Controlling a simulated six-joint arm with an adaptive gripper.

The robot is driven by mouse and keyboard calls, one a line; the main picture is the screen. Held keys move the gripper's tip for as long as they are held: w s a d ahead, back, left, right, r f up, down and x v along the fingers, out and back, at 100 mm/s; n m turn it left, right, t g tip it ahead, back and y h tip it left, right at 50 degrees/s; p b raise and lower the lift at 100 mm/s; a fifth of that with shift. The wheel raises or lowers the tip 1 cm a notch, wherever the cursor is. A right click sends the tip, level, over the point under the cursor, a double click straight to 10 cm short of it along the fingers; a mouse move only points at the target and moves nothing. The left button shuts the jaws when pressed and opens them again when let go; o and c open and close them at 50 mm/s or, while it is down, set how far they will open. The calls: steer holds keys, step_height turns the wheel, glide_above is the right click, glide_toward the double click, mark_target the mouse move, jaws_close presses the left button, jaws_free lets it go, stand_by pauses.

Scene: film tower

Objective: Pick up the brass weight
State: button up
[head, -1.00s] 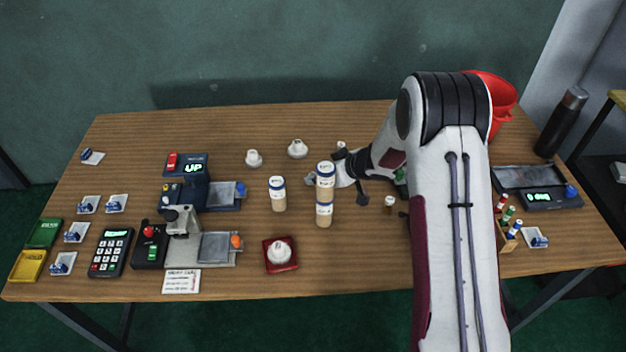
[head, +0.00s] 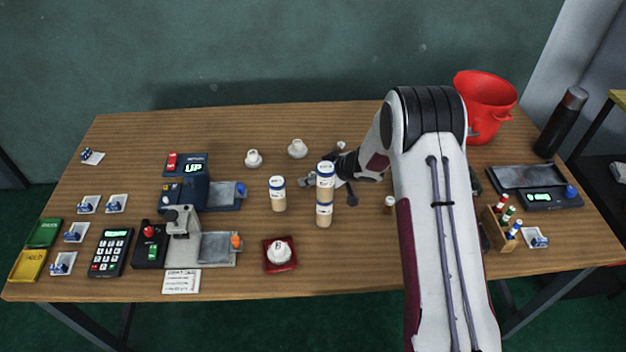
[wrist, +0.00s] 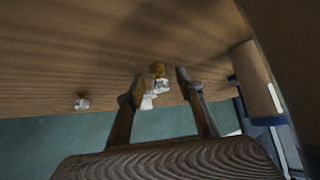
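I cannot see contact with the piece. In the head view my gripper (head: 329,190) is low over the table, partly hidden by a tall beige tower with blue bands (head: 324,213). I cannot make out the brass piece there. The tower's beige side also shows close at the right of the wrist view.
A shorter beige canister (head: 277,194) stands left of the tower. A small brown-and-white piece (head: 389,204) stands to the right. White domed pieces (head: 297,148) lie behind. A red dish (head: 280,266) is in front, and a red bucket (head: 487,105) stands at back right.

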mark_target(313, 174)
jaws_close()
steer(key=shift+r, duration=0.15)
step_height(313, 174, up, 18)
stand_by(0.9)
stand_by(0.5)
